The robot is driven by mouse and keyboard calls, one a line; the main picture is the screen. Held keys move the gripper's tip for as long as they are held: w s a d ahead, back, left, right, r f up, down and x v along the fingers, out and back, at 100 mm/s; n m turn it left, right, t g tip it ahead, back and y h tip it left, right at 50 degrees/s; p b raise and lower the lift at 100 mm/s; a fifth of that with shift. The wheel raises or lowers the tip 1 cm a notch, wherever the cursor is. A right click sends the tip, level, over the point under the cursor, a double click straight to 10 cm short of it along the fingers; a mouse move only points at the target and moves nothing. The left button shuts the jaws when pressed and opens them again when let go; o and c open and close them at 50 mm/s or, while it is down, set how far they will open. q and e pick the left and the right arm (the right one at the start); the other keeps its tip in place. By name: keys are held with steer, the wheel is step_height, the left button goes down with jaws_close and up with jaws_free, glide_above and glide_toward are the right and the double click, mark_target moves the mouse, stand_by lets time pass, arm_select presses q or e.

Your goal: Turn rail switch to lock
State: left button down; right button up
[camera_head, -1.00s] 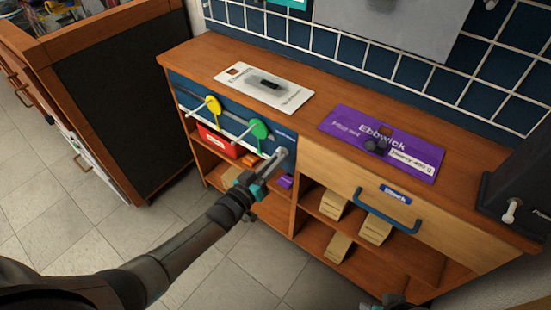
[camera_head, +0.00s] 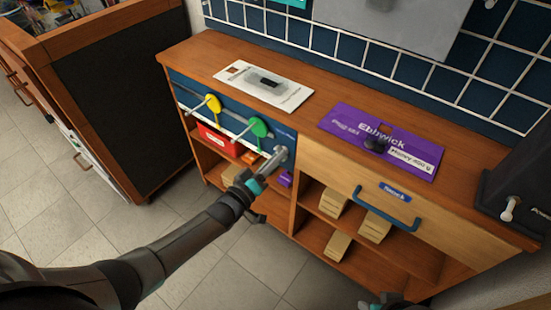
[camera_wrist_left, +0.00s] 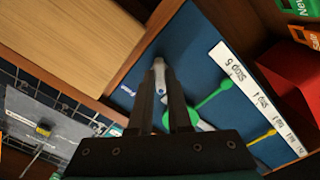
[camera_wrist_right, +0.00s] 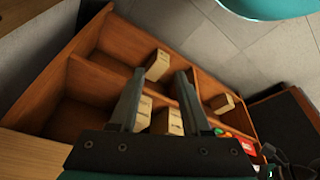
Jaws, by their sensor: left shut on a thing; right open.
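A dark blue panel (camera_head: 186,92) on the front of the wooden cabinet carries a light rail with a yellow knob (camera_head: 213,103), a green knob (camera_head: 259,127) and a grey switch lever (camera_head: 280,154) at the right end. My left gripper (camera_head: 262,172) is shut on this grey lever. In the left wrist view the fingers (camera_wrist_left: 168,92) close around the lever (camera_wrist_left: 159,64), hiding part of it. A green knob (camera_wrist_left: 208,101) is beside them. My right gripper (camera_wrist_right: 158,82) is open and empty, apart from the cabinet shelves.
The cabinet top holds a white card (camera_head: 290,96) and a purple sheet (camera_head: 350,126). A drawer with a blue handle (camera_head: 388,210) is right of the panel. Shelves below hold a red box (camera_head: 221,139) and several tan boxes (camera_head: 375,228). The tiled floor (camera_head: 225,265) is clear.

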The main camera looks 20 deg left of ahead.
arm_select(q)
steer(key=c, duration=0.9)
jaws_free()
steer(key=shift+o, duration=0.2)
steer(key=shift+s, duration=0.1)
steer(key=p+v, duration=0.4)
steer(key=v, duration=1.1)
steer(key=shift+p, duration=0.3)
arm_select(e)
steer(key=s+d+f+g, duration=0.1)
steer(key=s+f, duration=0.3)
steer(key=f, duration=0.5)
steer(key=shift+d, duration=0.25)
steer(key=shift+s, duration=0.1)
